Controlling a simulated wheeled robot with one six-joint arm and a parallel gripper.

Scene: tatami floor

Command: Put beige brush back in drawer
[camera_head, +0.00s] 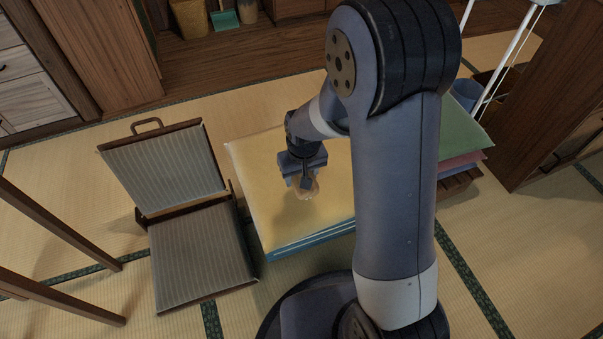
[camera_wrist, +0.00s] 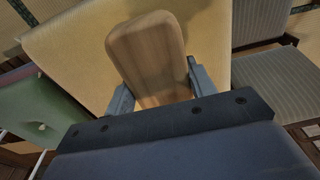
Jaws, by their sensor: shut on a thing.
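The beige brush (camera_wrist: 147,55) has a smooth wood-grained block facing the wrist camera; bristles cannot be made out. My gripper (camera_wrist: 158,85) is shut on it, one finger at each side. In the head view my gripper (camera_head: 303,179) points down over a yellow cushion-like top (camera_head: 262,165), with the pale brush (camera_head: 307,190) at its tips. Whether the brush touches the yellow surface is hard to tell. A light wood drawer front (camera_head: 28,103) with dark handles shows at the far left. I see no open drawer.
A legless striped chair (camera_head: 165,170) stands left of the yellow stack, on the tatami floor. Dark wooden legs (camera_head: 60,225) are at the left edge. A green layer (camera_head: 462,125) and a brown cabinet (camera_head: 555,110) are at the right. Bare tatami (camera_head: 75,165) lies between chair and drawers.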

